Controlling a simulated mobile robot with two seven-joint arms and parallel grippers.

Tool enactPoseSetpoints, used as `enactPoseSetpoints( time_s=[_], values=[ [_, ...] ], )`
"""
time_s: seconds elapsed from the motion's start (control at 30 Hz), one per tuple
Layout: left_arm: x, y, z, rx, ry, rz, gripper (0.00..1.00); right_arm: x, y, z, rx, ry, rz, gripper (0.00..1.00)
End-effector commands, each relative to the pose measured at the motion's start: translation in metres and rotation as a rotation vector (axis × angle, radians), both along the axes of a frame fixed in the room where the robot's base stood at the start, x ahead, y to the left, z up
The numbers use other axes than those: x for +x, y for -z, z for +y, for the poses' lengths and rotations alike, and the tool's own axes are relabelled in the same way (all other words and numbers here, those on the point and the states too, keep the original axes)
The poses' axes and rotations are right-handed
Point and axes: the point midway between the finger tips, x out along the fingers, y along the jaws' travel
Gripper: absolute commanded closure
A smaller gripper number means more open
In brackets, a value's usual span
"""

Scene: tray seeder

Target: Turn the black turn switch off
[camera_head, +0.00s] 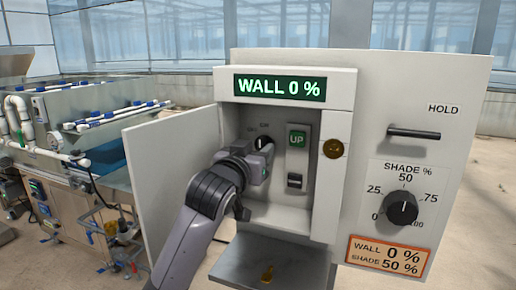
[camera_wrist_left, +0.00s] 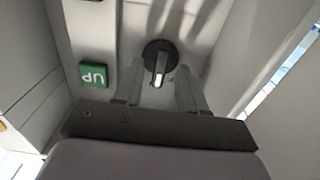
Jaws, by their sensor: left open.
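The black turn switch (camera_wrist_left: 160,58) is a round black knob with a pale pointer bar, on the back wall of the open box recess. In the head view its top edge (camera_head: 264,142) shows past my gripper, under two small labels too small to read surely. My left gripper (camera_head: 265,156) reaches into the recess right at the switch and hides most of it. In the left wrist view my left gripper (camera_wrist_left: 160,90) is open, its two fingers apart on either side of the pointer's line. I cannot tell whether they touch the knob. My right gripper is not in view.
The box door (camera_head: 160,165) stands open at left. A grey shelf (camera_head: 275,258) juts below. A SHADE dial (camera_head: 402,208) and HOLD bar (camera_head: 414,134) are on the right panel.

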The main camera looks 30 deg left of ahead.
Motion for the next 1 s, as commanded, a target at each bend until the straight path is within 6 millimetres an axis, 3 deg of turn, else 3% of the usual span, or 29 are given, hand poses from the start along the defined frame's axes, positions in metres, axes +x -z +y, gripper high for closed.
enactPoseSetpoints(
  time_s=[0.4,0.43,0.53,0.57,1.0],
  values=[
    [0.0081,0.0002,0.0018,0.001,0.0,0.0,0.6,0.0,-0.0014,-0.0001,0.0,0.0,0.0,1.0],
    [0.0081,0.0002,0.0018,0.001,0.0,0.0,0.63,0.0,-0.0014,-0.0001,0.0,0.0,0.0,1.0],
    [0.008,0.0002,0.0018,0.001,0.0,0.0,0.95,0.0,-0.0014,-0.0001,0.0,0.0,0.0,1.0],
    [0.008,0.0002,0.0018,0.001,0.0,0.0,1.0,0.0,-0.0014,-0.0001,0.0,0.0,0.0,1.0],
    [0.008,-0.0004,0.0015,-0.058,0.001,-0.014,1.0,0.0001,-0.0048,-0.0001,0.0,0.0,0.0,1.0]
  ],
)
